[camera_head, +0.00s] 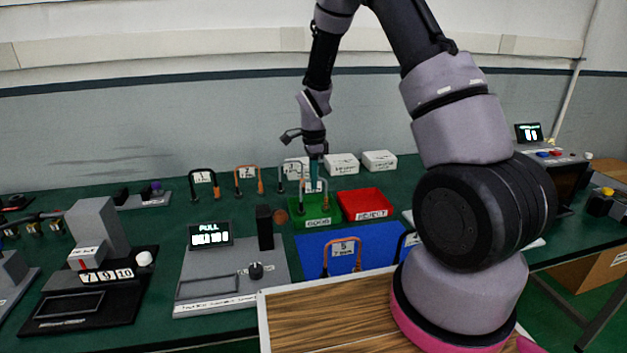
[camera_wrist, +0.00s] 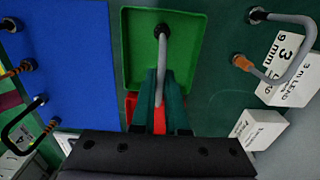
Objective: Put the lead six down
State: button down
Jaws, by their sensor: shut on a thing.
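My gripper (camera_head: 314,168) points down over the green tray (camera_head: 320,221) marked GOOD. It is shut on a grey looped lead (camera_wrist: 163,46), which I take to be lead six; its number is not readable. In the wrist view the teal fingers (camera_wrist: 161,80) close around the lead's grey cable. The lead's black end shows over the tray floor in the green tray (camera_wrist: 129,40). I cannot tell whether that end touches the floor.
The red REJECT tray (camera_head: 367,205) adjoins the green tray on the right. The blue mat (camera_head: 375,250) with lead 5 (camera_head: 344,248) lies in front. Leads 1 (camera_head: 202,178), 2 (camera_head: 246,173) and 3 (camera_wrist: 285,70) stand nearby. White boxes (camera_head: 341,165) stand behind.

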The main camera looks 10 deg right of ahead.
jog(key=shift+f, duration=0.15)
jog(key=c, duration=0.9)
grip_release()
notch_tip(320, 180, up, 12)
jog(key=s+d+r+n+t+y, duration=0.1)
jog(key=s+d+r+n+t, duration=0.15)
jog(key=s+r, duration=0.4)
jog(key=s+d+r+n+t+y, duration=0.1)
jog(key=s+r+n, duration=0.2)
jog(key=r, duration=0.7)
jog(key=s+r+n+t, duration=0.1)
jog(key=s+r+n, duration=0.1)
jog(key=s, duration=0.3)
jog(key=s+d+r+n+t, duration=0.1)
jog(key=s+r+n, duration=0.1)
jog(key=s, duration=0.4)
jog(key=s+d+r+n+t, duration=0.1)
jog(key=s+r+n, duration=0.1)
jog(key=s+n, duration=0.2)
jog(key=shift+s+d+r+n+t, duration=0.1)
jog(key=shift+s+r+n+t, duration=0.1)
jog(key=shift+s, duration=0.25)
jog(key=shift+s+d+r+n+t, duration=0.1)
jog(key=shift+s+r+t, duration=0.05)
jog(key=shift+s, duration=0.25)
